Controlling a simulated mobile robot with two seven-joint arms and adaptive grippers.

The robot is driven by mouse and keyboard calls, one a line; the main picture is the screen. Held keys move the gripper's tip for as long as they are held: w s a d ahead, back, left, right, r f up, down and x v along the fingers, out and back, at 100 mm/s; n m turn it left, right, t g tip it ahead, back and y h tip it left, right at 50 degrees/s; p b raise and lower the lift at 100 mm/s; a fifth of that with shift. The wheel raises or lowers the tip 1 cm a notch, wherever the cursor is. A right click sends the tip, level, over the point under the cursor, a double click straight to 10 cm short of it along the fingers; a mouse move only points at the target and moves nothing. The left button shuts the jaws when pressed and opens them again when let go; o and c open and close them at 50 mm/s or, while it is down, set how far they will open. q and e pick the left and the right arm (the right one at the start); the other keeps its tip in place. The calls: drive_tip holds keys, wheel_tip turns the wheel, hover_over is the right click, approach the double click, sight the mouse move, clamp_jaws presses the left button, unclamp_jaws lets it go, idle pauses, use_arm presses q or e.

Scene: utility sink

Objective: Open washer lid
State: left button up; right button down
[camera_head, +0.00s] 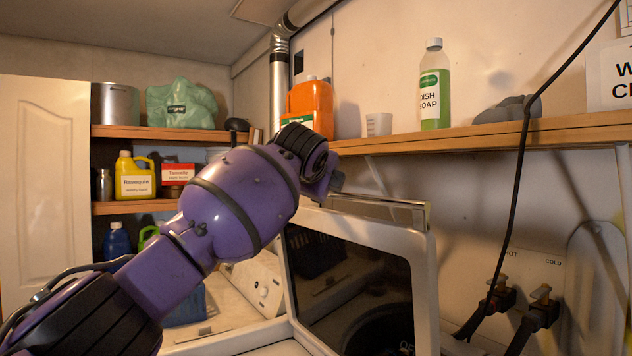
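The washer lid (425,268) has a white frame and a dark glass window (340,275). It stands raised at a steep angle at the lower middle, and its lower part is cut off by the picture edge. My purple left arm comes in from the left and reaches to the lid's upper left corner. My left gripper (333,180) is at that top edge, mostly hidden by my wrist, so its fingers cannot be made out. A shiny bar (385,207) runs along the lid's top edge. My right gripper is not in view.
A wooden shelf (480,134) above the lid holds an orange jug (312,104), a small cup (379,124) and a green dish soap bottle (434,88). Water taps (498,296) and a black cable (521,170) are at the right. Stocked shelves (125,132) stand behind my arm.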

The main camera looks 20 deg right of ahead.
use_arm(q)
drive_tip(key=v, duration=0.7)
idle(0.4)
